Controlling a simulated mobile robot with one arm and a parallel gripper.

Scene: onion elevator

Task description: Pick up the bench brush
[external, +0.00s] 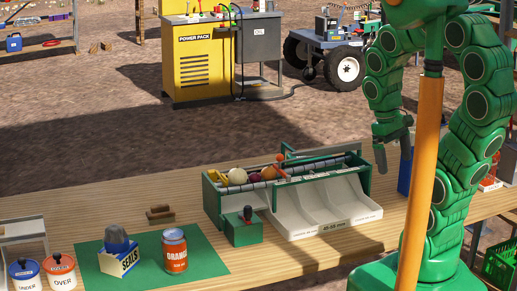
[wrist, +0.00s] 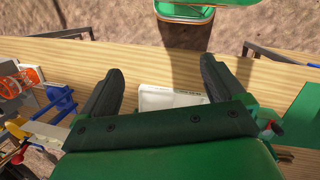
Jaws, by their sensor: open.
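The bench brush appears to be the small brown wooden-backed object (external: 160,214) lying on the wooden bench, left of the green sorting machine in the external view. My gripper (external: 393,152) is above the right part of the bench, well to the right of the brush, pointing down. In the wrist view my gripper (wrist: 161,66) has its two dark fingers wide apart, with nothing held between them.
The green sorter with white trays (external: 330,215) stands between my gripper and the brush. A green mat (external: 205,262) with a seals box (external: 120,258) and an orange can (external: 175,252) lies in front of the brush. Under and over tubs (external: 60,272) stand at left.

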